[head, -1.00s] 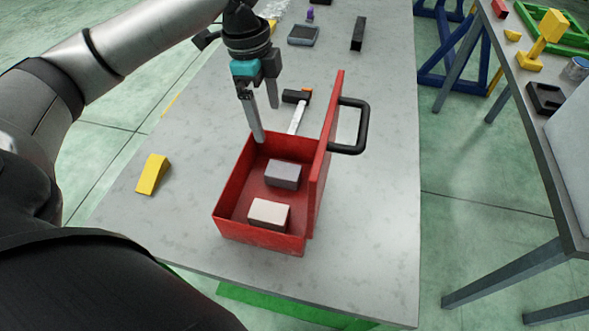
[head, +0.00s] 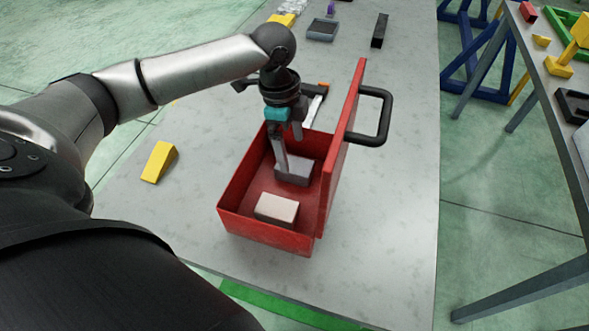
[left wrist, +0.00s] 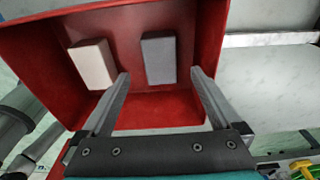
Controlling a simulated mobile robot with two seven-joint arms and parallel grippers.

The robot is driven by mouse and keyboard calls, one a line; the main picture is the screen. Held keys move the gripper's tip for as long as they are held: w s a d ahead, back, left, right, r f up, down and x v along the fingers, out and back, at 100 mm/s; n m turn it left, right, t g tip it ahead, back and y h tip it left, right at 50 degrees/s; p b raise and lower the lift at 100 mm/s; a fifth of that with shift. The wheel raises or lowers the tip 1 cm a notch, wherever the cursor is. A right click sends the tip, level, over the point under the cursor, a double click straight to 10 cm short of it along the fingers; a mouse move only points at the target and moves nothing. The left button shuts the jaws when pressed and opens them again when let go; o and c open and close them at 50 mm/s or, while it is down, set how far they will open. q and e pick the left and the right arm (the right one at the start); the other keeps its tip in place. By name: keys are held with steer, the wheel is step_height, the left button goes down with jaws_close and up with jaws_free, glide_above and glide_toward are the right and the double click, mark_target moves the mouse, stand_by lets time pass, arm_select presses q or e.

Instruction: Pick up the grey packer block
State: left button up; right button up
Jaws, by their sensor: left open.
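The grey packer block (head: 293,174) lies on the floor of the open red box (head: 262,231), toward its far end. It also shows in the left wrist view (left wrist: 159,60). A pale, whitish block (head: 277,208) lies nearer the front of the box and left of the grey one in the left wrist view (left wrist: 93,64). My left gripper (head: 289,157) points down into the box, open and empty. One finger partly hides the grey block in the head view. In the left wrist view the grey block lies in line with the gap between the fingertips. My right gripper is not in view.
The box lid (head: 345,140) stands up on the right, with a black handle (head: 375,117). A yellow wedge (head: 158,162) lies left of the box. A hammer-like tool (head: 314,103) lies behind it. The table is clear on the right.

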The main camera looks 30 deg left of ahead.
mark_target(295, 164)
arm_select(q)
steer(key=f, duration=0.3)
steer(key=f+b, duration=0.1)
steer(key=f, duration=0.1)
steer(key=shift+w+d, duration=0.1)
steer(key=shift+d, duration=0.15)
steer(key=shift+r, duration=0.1)
steer(key=shift+c, duration=0.2)
jaws_close()
steer(key=shift+w+r, duration=0.1)
steer(key=shift+r, duration=0.05)
stand_by(0.4)
